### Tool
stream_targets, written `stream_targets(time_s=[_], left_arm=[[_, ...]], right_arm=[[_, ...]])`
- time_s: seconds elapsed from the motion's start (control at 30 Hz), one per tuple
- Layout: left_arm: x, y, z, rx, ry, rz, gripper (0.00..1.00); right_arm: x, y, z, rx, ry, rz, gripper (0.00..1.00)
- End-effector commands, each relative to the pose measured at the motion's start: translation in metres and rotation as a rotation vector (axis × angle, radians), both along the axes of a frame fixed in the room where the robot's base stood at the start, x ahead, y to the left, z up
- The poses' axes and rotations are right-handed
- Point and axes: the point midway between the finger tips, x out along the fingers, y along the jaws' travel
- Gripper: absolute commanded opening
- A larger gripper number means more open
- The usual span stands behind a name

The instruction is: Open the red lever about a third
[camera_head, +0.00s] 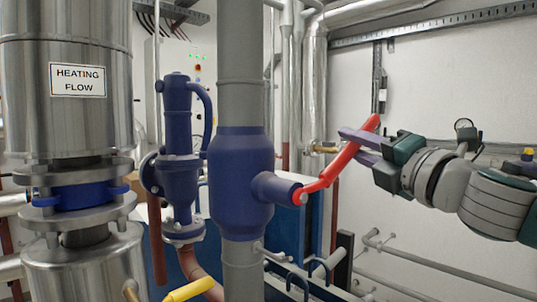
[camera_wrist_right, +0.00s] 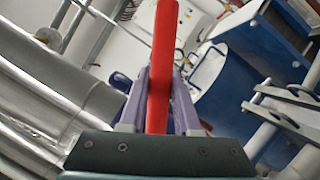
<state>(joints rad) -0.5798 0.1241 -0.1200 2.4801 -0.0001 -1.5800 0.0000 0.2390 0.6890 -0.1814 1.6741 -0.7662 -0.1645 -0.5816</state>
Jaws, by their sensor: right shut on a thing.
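The red lever (camera_head: 333,167) sits on the stub of the blue valve body (camera_head: 240,185) in the head view. It slants up and to the right from its pivot bolt. My right gripper (camera_head: 360,143) comes in from the right and is shut on the lever's upper part. In the right wrist view the red lever (camera_wrist_right: 161,65) runs between the two purple fingers of the gripper (camera_wrist_right: 158,100). The pivot end is hidden in that view. My left gripper is not in view.
A large steel pipe (camera_head: 70,125) labelled "HEATING FLOW" stands at the left. A blue fitting (camera_head: 178,150) stands between it and the valve. A yellow handle (camera_head: 188,291) is at the bottom. Thin pipes (camera_head: 400,255) run along the wall below my right arm.

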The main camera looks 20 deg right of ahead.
Motion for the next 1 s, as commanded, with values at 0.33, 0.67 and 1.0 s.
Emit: stream_targets(time_s=[0.33, 0.67, 1.0], left_arm=[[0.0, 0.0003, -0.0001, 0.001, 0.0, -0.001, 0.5], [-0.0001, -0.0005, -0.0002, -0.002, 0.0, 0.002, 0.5], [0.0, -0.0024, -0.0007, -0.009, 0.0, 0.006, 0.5]], right_arm=[[-0.0007, 0.0028, 0.0067, -0.016, -0.016, 0.006, 0.0], [-0.0005, 0.0021, 0.0049, -0.014, -0.012, 0.004, 0.52], [-0.001, 0.0016, 0.0026, -0.014, -0.008, 0.002, 0.61]])
